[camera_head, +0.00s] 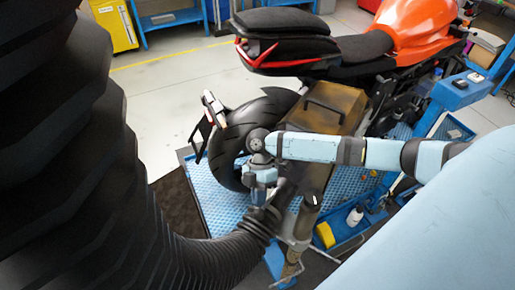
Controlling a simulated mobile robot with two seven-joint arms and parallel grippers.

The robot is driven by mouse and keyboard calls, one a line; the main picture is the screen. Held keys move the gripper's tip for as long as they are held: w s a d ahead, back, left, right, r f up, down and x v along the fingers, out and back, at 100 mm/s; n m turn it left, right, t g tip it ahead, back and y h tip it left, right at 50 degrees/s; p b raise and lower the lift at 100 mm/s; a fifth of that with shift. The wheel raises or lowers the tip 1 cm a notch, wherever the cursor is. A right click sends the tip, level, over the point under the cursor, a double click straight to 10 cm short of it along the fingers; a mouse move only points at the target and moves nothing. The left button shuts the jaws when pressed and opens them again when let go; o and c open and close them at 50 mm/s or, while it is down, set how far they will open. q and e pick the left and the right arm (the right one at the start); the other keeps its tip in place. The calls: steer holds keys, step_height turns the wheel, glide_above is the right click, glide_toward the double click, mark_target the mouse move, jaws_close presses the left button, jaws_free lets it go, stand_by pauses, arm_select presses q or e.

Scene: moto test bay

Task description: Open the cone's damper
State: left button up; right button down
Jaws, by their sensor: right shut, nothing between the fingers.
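A large black ribbed hose (190,258) curves in from the left. Its narrow end, a dark cone-like piece (262,218), is near the middle, just behind the motorcycle's rear. My right arm reaches in from the right. My right gripper (261,200) points down at the top of this dark end, shut and with nothing held. It looks very close to the cone, but I cannot tell whether it touches. I cannot make out the damper or its position; the gripper and hose hide that area. My left gripper is out of view.
An orange and black motorcycle (365,45) stands on a blue lift platform (215,200). A brown case (325,103) hangs on its side near my right wrist. A blue tray (345,232) with a white bottle (354,216) is to the right. Open floor lies behind left.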

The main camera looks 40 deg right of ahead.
stand_by(0.5)
steer(key=shift+w+d+r, duration=0.15)
steer(key=shift+w+r, duration=0.05)
steer(key=shift+r, duration=0.05)
steer(key=b+v, duration=0.2)
steer(key=v, duration=1.1)
